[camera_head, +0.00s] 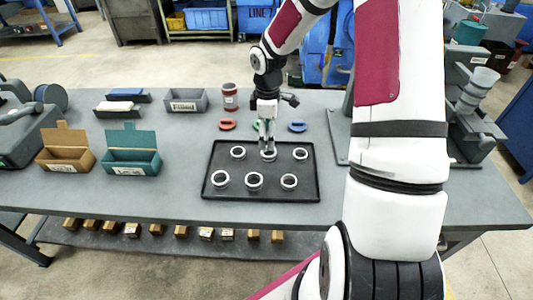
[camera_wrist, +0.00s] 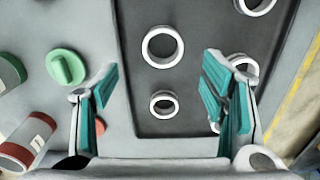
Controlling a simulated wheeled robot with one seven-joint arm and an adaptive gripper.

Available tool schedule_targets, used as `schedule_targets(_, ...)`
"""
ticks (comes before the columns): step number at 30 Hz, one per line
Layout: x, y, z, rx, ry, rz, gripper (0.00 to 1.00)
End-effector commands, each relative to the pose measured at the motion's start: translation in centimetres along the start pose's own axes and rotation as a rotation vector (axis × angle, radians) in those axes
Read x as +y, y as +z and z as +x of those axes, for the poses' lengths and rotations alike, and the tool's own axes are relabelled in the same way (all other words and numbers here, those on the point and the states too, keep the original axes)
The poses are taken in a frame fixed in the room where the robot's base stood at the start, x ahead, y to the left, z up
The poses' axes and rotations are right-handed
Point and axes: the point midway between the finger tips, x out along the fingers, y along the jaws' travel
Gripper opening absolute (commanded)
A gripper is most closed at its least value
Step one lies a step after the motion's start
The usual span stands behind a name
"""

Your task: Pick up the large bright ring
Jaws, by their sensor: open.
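Several pale, bright rings lie flat in a black tray (camera_head: 262,198), in two rows in the head view. My gripper (camera_head: 267,147) points down over the middle ring (camera_head: 269,156) of the far row and partly hides it. In the wrist view my gripper (camera_wrist: 160,76) is open, with teal-padded fingers apart and nothing held. A larger-looking ring (camera_wrist: 163,33) lies ahead of the fingertips. A smaller-looking ring (camera_wrist: 163,95) shows between the fingers. Another ring (camera_wrist: 256,5) is at the top right, and the right finger partly covers others. I cannot tell for certain which ring is the large one.
Behind the tray lie red (camera_head: 228,125), green (camera_wrist: 67,67) and blue (camera_head: 298,126) pieces, with a red-and-white jar (camera_head: 230,98). Brown (camera_head: 65,158) and teal (camera_head: 131,162) boxes stand left. Grey machinery (camera_head: 470,130) stands right. The table front left of the tray is clear.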

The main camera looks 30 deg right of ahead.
Motion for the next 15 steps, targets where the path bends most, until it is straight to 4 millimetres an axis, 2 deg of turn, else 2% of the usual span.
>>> schedule_targets(3, -0.1, -0.1, 1.2, 0.001, -0.001, 0.0, 0.66)
schedule_targets(8, -0.2, 0.0, 2.0, 0.0, -0.002, -0.001, 0.66)
schedule_targets(15, -0.5, 0.2, 5.4, 0.0, -0.003, 0.0, 0.66)
